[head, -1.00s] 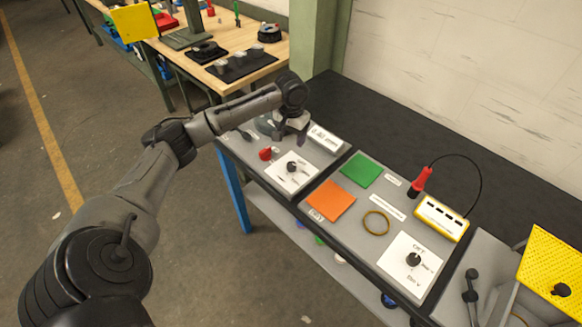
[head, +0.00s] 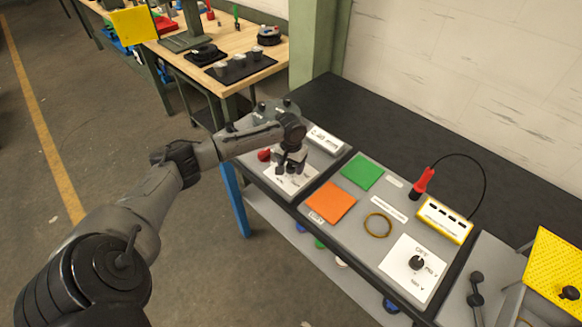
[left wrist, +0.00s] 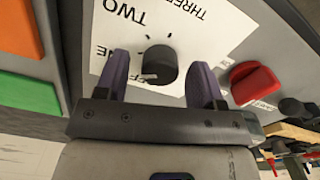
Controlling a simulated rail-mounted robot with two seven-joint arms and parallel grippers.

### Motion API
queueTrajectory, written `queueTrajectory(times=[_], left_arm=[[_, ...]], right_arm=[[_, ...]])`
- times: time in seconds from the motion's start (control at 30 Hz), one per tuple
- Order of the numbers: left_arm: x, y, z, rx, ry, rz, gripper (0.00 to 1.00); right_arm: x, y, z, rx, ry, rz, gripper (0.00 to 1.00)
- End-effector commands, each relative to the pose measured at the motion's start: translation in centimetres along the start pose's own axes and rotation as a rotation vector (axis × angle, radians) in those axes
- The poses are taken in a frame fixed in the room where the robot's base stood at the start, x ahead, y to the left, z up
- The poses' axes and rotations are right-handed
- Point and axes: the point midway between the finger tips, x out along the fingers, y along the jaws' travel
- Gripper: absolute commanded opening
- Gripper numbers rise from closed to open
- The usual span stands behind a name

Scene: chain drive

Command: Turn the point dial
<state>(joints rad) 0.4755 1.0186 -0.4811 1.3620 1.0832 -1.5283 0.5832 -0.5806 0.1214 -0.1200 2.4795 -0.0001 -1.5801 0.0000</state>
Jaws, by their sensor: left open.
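A black round dial (left wrist: 160,64) with a pale pointer mark sits on a white plate (left wrist: 212,45) lettered TWO and THREE, with a third word partly hidden. In the head view the plate (head: 278,184) lies at the left end of the bench, and my gripper hides the dial. My left gripper (head: 290,166) is above that plate, pointing down. In the left wrist view my left gripper (left wrist: 162,78) is open, with one finger to each side of the dial. I cannot tell whether the fingers touch it. My right gripper is out of view.
A red knob (left wrist: 254,83) is close beside the plate. Green (head: 362,171) and orange (head: 329,201) squares, a ring (head: 377,224), a yellow box (head: 445,220), a red-handled tool (head: 423,181) and a second dial (head: 416,262) lie to the right.

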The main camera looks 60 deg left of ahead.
Motion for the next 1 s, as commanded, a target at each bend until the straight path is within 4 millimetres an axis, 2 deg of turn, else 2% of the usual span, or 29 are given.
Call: queueTrajectory(times=[0.13, 0.43, 0.9, 1.0], left_arm=[[0.62, -0.03, 0.02, 0.000, 0.000, -0.001, 0.63], [0.69, -0.02, 0.02, 0.001, 0.000, -0.001, 0.63], [0.66, -0.01, 0.01, 0.001, 0.000, -0.001, 0.18], [0.65, -0.02, 0.01, 0.001, 0.000, -0.001, 0.13]], right_arm=[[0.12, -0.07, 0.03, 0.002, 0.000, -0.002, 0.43], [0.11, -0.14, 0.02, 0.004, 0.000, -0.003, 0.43], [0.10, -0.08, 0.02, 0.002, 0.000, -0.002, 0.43], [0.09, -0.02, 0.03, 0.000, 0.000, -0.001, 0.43]])
